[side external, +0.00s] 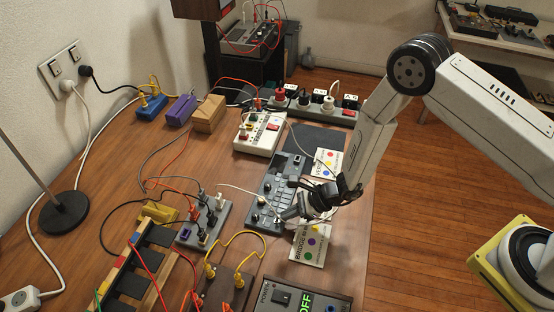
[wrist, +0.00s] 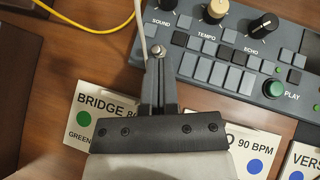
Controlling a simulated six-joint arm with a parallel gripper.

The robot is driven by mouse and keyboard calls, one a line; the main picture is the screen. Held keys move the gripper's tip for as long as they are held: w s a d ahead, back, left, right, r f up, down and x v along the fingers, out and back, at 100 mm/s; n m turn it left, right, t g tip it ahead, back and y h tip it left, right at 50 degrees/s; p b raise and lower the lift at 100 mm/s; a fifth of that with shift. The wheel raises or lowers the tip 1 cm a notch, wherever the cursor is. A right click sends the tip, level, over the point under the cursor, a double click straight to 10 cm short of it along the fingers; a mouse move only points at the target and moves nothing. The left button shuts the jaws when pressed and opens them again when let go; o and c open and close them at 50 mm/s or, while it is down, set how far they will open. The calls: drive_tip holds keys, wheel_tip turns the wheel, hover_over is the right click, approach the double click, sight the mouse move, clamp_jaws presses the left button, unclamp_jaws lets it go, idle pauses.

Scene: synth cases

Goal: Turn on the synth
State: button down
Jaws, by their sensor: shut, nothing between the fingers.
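The synth (side external: 262,188) is a blue-grey panel with buttons and knobs, lying on the wooden table in the side view. In the wrist view the synth (wrist: 215,62) shows knobs labelled SOUND, TEMPO and ECHO, rows of keys and a green PLAY button (wrist: 273,89). My gripper (side external: 284,215) is shut and empty at the synth's near end. In the wrist view its closed fingertips (wrist: 158,50) are at the synth's left edge, beside a white cable end; I cannot tell whether they touch. A box (side external: 330,294) at the bottom edge reads POWER and OFF in green, with a black switch (side external: 282,297).
Cards lie beside the synth: a BRIDGE card (side external: 309,246) and another card (side external: 326,163). A power strip (side external: 314,112) with plugs and a white device (side external: 259,134) stand behind. Patch boxes (side external: 203,222) and loose cables crowd the left. The table's right edge is close to my arm.

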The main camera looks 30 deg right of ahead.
drive_tip(key=shift+w+a+r+g+h, duration=0.25)
drive_tip(key=shift+a+r+g+h, duration=0.05)
drive_tip(key=shift+g+h, duration=0.2)
drive_tip(key=shift+r, duration=0.15)
drive_tip(key=shift+r, duration=0.6)
drive_tip(key=shift+r, duration=0.15)
drive_tip(key=d+r, duration=0.4)
drive_tip(key=r, duration=0.4)
drive_tip(key=shift+s+d+r, duration=0.25)
drive_tip(key=shift+s+r, duration=0.1)
idle(0.4)
idle(0.3)
